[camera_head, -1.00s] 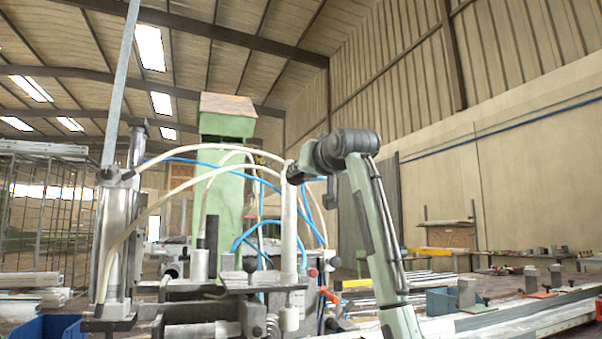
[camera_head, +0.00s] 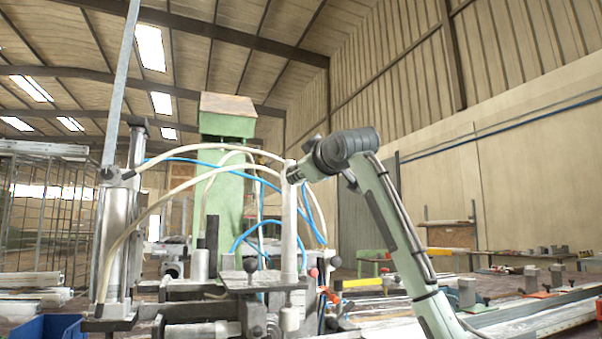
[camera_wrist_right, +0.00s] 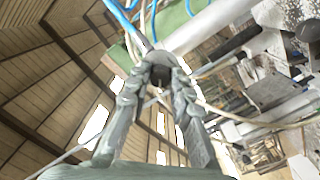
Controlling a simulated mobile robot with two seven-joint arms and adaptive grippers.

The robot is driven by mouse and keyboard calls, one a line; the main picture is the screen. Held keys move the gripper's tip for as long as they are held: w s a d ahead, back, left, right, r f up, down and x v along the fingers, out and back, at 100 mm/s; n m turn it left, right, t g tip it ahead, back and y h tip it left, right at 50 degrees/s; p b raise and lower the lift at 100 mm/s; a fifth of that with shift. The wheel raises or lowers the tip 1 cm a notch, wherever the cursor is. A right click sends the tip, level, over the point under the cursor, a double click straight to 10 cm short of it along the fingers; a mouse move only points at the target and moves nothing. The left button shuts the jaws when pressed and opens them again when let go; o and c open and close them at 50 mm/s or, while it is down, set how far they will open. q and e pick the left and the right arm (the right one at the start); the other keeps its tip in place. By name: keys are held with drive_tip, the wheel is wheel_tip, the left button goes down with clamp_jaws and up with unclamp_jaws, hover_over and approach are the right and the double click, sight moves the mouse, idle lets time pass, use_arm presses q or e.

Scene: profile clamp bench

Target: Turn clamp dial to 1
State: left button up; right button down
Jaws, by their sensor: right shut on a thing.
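My right gripper (camera_head: 292,172) is at the top of a pale upright post (camera_head: 289,225) on the clamp bench. In the right wrist view, my right gripper's two fingers (camera_wrist_right: 160,78) close on a small dark round knob (camera_wrist_right: 161,73), apparently the clamp dial. The fingers cover its sides, and I can read no numbers or marks on it. In the head view the knob is hidden by the gripper. My left gripper is not in view.
White and blue hoses (camera_head: 215,148) arch close by my right gripper. A metal cylinder (camera_head: 120,240) stands at the left, with a green machine column (camera_head: 222,190) behind. A blue bin (camera_head: 50,328) is at the lower left. Metal profiles (camera_head: 540,320) lie at the lower right.

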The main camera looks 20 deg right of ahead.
drive_tip(key=shift+n, duration=0.8)
drive_tip(key=c, duration=1.3)
unclamp_jaws()
drive_tip(key=shift+c, duration=0.2)
drive_tip(key=s, duration=1.2)
drive_tip(key=shift+d, duration=0.15)
